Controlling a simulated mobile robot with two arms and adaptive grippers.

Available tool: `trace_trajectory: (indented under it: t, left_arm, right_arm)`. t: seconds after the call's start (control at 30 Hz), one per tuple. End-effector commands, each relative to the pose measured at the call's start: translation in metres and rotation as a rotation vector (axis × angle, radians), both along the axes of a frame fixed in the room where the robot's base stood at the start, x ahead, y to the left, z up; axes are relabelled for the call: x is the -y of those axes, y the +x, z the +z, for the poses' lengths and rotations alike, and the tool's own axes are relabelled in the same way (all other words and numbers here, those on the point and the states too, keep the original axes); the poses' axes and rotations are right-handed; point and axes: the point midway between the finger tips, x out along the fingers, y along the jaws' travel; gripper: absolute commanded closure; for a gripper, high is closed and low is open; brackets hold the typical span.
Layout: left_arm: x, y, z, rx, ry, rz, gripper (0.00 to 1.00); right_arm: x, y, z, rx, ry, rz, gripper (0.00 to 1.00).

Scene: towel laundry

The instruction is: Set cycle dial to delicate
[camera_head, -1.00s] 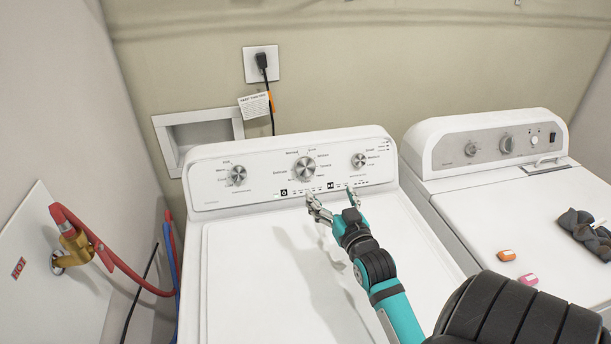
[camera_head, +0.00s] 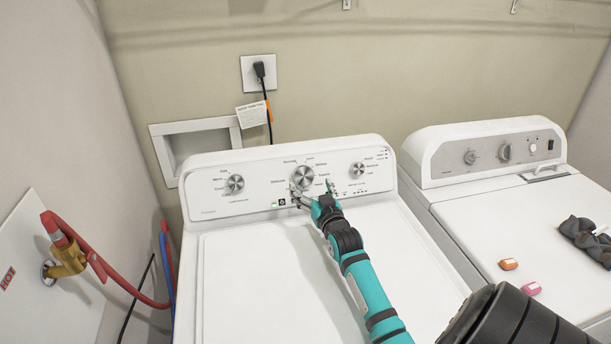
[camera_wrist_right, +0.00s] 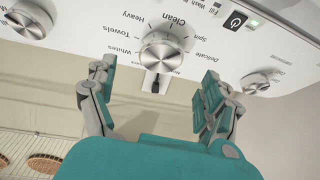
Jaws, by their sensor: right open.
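The cycle dial (camera_head: 302,178) is the large silver knob in the middle of the washer's control panel, ringed by printed cycle names. In the right wrist view the dial (camera_wrist_right: 166,52) appears upside down, with "Delicate" printed to its right and "Towels" and "Whites" to its left. My right gripper (camera_head: 311,188) is open at the panel, with fingers on either side of the dial's lower part. Its fingers (camera_wrist_right: 154,76) look apart from the dial. My left gripper is not in view.
Smaller knobs sit left (camera_head: 234,184) and right (camera_head: 357,170) of the dial. A power button (camera_head: 282,203) with a green light lies below it. The dryer (camera_head: 490,155) stands to the right. Red hoses (camera_head: 95,262) hang at the left wall. The washer lid (camera_head: 245,270) is clear.

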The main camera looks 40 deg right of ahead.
Motion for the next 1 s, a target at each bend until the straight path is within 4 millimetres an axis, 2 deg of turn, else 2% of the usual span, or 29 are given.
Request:
trace_trajectory:
  t: [0.1, 0.3, 0.7, 1.0]
  left_arm:
    - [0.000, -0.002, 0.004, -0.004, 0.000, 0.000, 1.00]
    - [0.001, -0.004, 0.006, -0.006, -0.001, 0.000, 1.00]
    - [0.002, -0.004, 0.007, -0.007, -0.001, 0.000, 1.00]
    - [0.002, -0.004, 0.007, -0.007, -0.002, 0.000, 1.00]
  right_arm:
    - [0.009, 0.022, 0.002, 0.000, 0.001, 0.000, 0.16]
    - [0.018, 0.043, 0.000, 0.000, 0.001, 0.001, 0.16]
    - [0.021, 0.049, 0.000, 0.000, 0.000, 0.001, 0.17]
    - [0.021, 0.049, 0.000, 0.000, 0.001, 0.001, 0.57]
